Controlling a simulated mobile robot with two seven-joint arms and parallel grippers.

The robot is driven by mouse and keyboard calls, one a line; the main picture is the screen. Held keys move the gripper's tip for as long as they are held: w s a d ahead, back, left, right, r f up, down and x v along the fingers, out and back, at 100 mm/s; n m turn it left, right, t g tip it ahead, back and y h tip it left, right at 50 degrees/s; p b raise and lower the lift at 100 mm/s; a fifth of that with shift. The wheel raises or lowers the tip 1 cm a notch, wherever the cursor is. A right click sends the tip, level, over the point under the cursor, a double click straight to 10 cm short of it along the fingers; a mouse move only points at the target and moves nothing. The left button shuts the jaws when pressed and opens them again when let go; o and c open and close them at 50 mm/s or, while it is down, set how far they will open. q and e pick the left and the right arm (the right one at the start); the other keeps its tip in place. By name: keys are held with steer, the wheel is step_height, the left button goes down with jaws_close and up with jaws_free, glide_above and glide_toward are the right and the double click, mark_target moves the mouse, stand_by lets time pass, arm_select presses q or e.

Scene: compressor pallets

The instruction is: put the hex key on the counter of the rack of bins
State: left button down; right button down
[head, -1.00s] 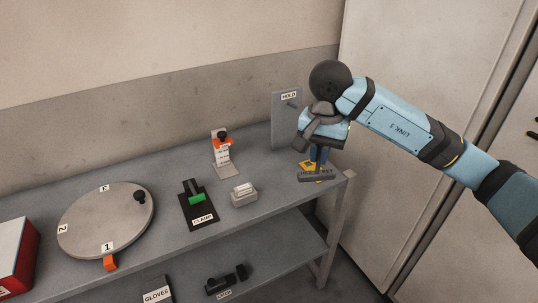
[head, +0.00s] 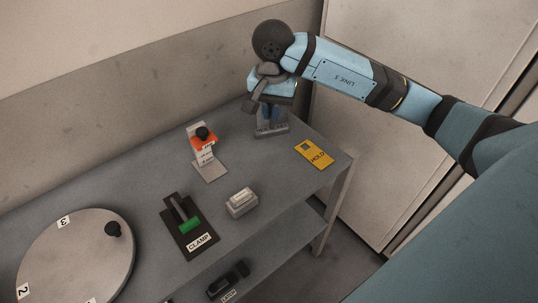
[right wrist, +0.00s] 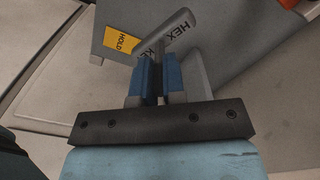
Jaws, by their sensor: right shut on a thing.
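My right gripper (head: 269,116) is shut on the hex key (head: 272,131), a grey bar with a "HEX KEY" label. It holds the key near the back right corner of the grey table (head: 225,165). I cannot tell whether the key touches the tabletop. The rack of bins and its counter are not in view. My left gripper is not in view.
A yellow HOLD card (head: 314,155) lies on the right end of the table. An orange-topped stand (head: 206,155), a small grey block (head: 241,202), a black clamp (head: 189,228) and a round numbered plate (head: 75,258) stand leftward. Tall pale cabinet doors (head: 400,110) are at right.

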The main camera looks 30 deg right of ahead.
mark_target(272, 128)
step_height(272, 128, down, 15)
steer(key=shift+w+f+p, duration=0.1)
steer(key=shift+p, duration=0.3)
steer(key=shift+f, duration=0.15)
steer(key=c, duration=1.2)
jaws_free()
steer(key=shift+r, duration=0.2)
step_height(272, 128, up, 12)
steer(key=shift+f+b, duration=0.1)
steer(key=shift+b, duration=0.45)
